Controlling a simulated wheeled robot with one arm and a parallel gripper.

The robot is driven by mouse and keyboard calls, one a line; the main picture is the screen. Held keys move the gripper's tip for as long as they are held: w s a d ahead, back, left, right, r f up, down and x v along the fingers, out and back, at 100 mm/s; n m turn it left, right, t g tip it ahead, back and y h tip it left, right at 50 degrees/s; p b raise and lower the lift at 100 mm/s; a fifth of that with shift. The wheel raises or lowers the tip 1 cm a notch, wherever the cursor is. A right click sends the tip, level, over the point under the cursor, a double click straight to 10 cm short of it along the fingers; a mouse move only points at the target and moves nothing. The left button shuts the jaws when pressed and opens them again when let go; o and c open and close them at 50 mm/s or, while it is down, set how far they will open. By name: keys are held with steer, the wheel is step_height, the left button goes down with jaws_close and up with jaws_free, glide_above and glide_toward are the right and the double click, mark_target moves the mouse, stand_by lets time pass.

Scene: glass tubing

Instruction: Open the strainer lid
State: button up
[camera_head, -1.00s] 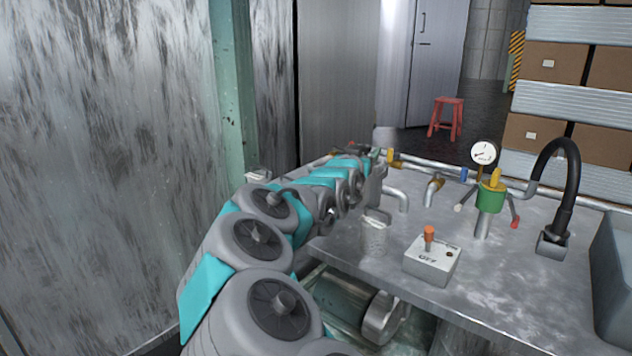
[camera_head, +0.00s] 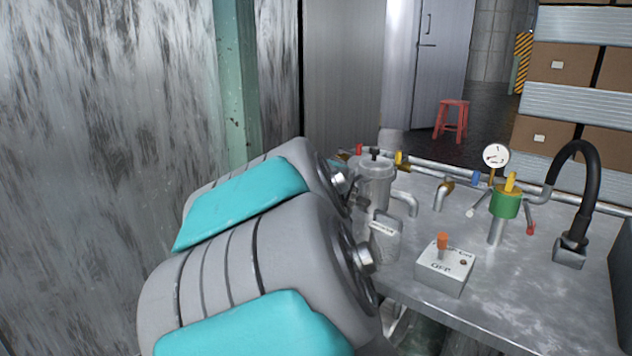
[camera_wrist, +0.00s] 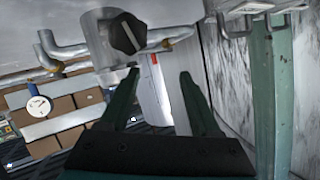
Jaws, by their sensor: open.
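The strainer is a grey metal cylinder (camera_head: 375,188) at the back left of the bench, with a flat lid (camera_head: 376,167) on top. A small black knob (camera_head: 375,153) sits on the lid. In the wrist view the black knob (camera_wrist: 127,35) is large, on the metal body at the upper left. My gripper (camera_wrist: 159,74) shows two dark green fingers, spread apart with nothing between them. The knob is beyond the left fingertip and apart from it in the picture. In the head view my arm hides the gripper.
A grey switch box (camera_head: 446,268) with an orange lever stands on the bench (camera_head: 400,290). A green-bodied valve (camera_head: 506,203), a gauge (camera_head: 496,156), a black hose faucet (camera_head: 588,190) and pipes are further right. A metal wall (camera_head: 100,150) is close on the left.

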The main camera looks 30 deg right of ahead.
steer(key=shift+w+a+f+y, duration=0.2)
steer(key=shift+a+y, duration=0.25)
steer(key=shift+a, duration=0.45)
steer(key=shift+w+a+f+y, duration=0.1)
steer(key=shift+a+f+y, duration=0.25)
steer(key=shift+a, duration=0.55)
steer(key=shift+r, duration=0.1)
